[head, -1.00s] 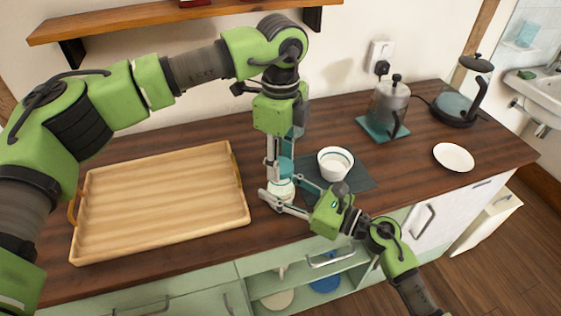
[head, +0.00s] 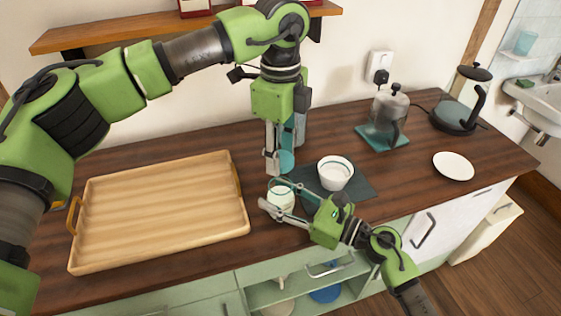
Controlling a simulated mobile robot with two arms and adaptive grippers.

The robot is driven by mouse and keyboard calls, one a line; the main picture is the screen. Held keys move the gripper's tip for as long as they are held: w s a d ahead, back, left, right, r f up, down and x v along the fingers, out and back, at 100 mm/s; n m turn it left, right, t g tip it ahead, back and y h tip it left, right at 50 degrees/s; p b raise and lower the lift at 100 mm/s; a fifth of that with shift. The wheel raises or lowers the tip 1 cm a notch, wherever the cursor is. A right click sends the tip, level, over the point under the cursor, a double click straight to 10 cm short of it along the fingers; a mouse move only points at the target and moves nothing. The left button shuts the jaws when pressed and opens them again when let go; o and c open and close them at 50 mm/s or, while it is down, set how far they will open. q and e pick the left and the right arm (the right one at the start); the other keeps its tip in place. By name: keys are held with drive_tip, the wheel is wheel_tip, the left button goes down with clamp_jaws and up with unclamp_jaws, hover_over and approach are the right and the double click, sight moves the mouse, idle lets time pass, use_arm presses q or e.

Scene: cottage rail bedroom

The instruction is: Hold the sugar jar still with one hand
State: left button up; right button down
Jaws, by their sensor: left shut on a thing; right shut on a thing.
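The sugar jar (head: 281,201), clear with white contents, stands upright on the counter to the right of the tray. My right gripper (head: 278,196) is shut on the jar, its fingers reaching around it from the right. My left gripper (head: 279,164) points down above the jar and is shut on a round teal lid (head: 287,160). The lid is apart from the jar, and the jar's top is open. Part of the jar is hidden by the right gripper's fingers.
A wooden tray (head: 160,252) lies at left. A white bowl (head: 335,174) stands on a dark mat (head: 362,190). Behind it are a French press (head: 390,108) on a teal mat and a kettle (head: 455,112). A white plate (head: 453,166) lies at right. A shelf (head: 120,32) hangs above.

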drive_tip(key=c, duration=1.1)
unclamp_jaws()
